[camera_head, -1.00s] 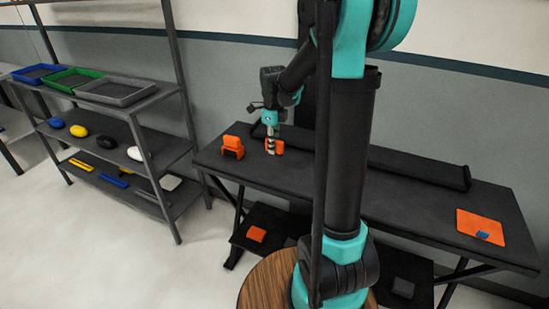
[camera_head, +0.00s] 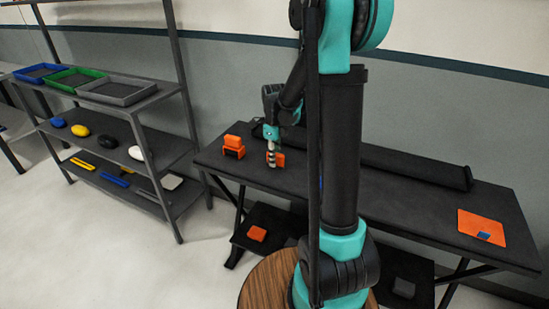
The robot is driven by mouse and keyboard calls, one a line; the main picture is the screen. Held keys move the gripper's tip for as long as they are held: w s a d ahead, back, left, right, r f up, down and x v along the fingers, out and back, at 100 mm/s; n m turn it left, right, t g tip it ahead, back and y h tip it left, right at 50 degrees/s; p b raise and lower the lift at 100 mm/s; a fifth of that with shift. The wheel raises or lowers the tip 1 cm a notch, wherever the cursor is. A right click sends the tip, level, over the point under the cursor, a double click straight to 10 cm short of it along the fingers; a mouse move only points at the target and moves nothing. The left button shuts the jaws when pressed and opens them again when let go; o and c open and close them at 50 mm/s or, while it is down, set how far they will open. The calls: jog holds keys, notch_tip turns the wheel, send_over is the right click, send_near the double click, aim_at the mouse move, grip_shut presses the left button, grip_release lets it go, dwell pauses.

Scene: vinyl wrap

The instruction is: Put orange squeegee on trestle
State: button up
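The trestle looks to be the long black table (camera_head: 410,208) along the wall. My gripper (camera_head: 271,161) is small in view, pointing down over its left part. A small orange piece (camera_head: 280,160) shows right beside the fingers, partly hidden by them; I cannot tell whether it is held or only behind them. An orange stacked-looking object (camera_head: 233,146) stands on the table to the left of my gripper. A flat orange piece (camera_head: 257,233) lies on the low black surface underneath. I cannot tell for certain which orange piece is the squeegee. Whether the fingers are open is too small to see.
A grey rack (camera_head: 150,98) at left holds trays and coloured tools. My arm hides the table's middle.

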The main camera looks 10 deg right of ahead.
jog(key=shift+o, duration=1.1)
jog(key=shift+r, duration=0.1)
